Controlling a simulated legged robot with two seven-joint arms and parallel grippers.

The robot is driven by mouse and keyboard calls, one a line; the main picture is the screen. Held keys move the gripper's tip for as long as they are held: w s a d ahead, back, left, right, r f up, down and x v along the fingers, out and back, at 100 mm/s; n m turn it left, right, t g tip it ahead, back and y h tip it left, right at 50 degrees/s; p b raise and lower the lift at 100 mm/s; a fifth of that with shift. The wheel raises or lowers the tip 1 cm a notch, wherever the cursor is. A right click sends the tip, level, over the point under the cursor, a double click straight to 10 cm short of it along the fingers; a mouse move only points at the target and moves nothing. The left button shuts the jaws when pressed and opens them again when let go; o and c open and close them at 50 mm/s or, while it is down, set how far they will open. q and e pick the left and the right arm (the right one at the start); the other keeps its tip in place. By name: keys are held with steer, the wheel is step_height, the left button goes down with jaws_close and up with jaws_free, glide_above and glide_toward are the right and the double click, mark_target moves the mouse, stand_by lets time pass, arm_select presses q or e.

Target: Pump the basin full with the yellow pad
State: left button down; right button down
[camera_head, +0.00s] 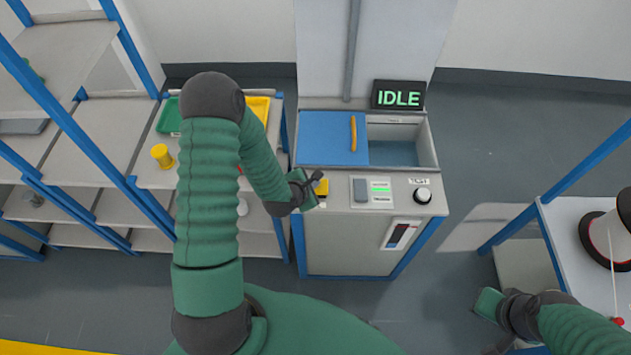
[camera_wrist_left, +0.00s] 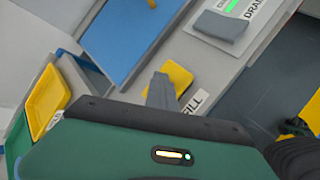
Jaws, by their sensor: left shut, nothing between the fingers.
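The yellow pad (camera_head: 321,187) sits at the left end of the machine's front panel. It also shows in the left wrist view (camera_wrist_left: 181,77), beside a partly hidden label ending in "ILL". My left gripper (camera_head: 312,180) is shut and empty, with its tip at the pad. In the left wrist view its dark fingers (camera_wrist_left: 160,90) overlap the pad's left edge; I cannot tell whether they touch it. The basin (camera_head: 395,153) is partly covered by a blue lid (camera_head: 325,140) with a yellow handle. My right gripper (camera_head: 488,304) is at the lower right, away from the machine; its jaws are unclear.
A dark display (camera_head: 398,95) reads IDLE. Shelves with trays and a yellow cup (camera_head: 162,156) stand left. A table with a spool (camera_head: 607,238) stands right.

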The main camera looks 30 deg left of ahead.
arm_select(q)
steer(key=shift+r, duration=0.1)
steer(key=shift+r+p, duration=1.65)
step_height(320, 180, up, 5)
steer(key=p, duration=0.4)
